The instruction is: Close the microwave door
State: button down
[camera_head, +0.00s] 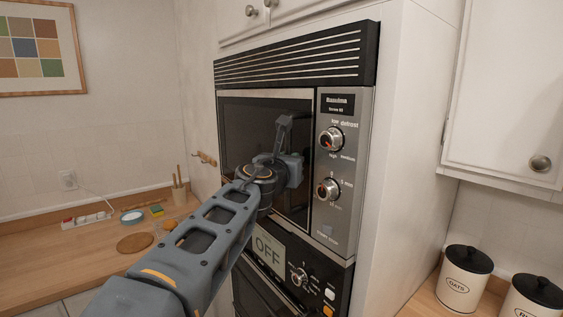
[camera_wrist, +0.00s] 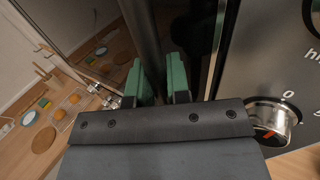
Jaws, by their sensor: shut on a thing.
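The microwave (camera_head: 346,230) is the upper unit in the wall, with a dark glass door (camera_head: 240,120) on the left and a knob panel on the right. The door lies flush or nearly flush with the front; I cannot tell whether it is fully shut. My gripper (camera_head: 289,168) is at the door's right side, partly hidden by my own wrist. In the wrist view, the green fingertips of my gripper (camera_wrist: 157,64) are on either side of the dark vertical door handle (camera_wrist: 147,32), shut on it.
Two knobs (camera_head: 330,139) sit right of the door. A lower oven (camera_head: 268,250) with an OFF display is below. A wooden counter (camera_head: 95,260) with small items is at left. A canister (camera_head: 465,280) stands at right.

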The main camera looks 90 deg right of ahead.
jog(key=shift+s+r, duration=0.1)
jog(key=shift+r, duration=0.15)
jog(key=c, duration=1.5)
grip_release()
jog(key=shift+o, duration=0.8)
jog(key=shift+s, duration=0.25)
jog(key=shift+o, duration=1.2)
jog(key=shift+f, duration=0.2)
jog(key=shift+w+a, duration=0.1)
jog(key=p+v, duration=0.3)
jog(key=v, duration=1)
jog(key=shift+a, duration=0.25)
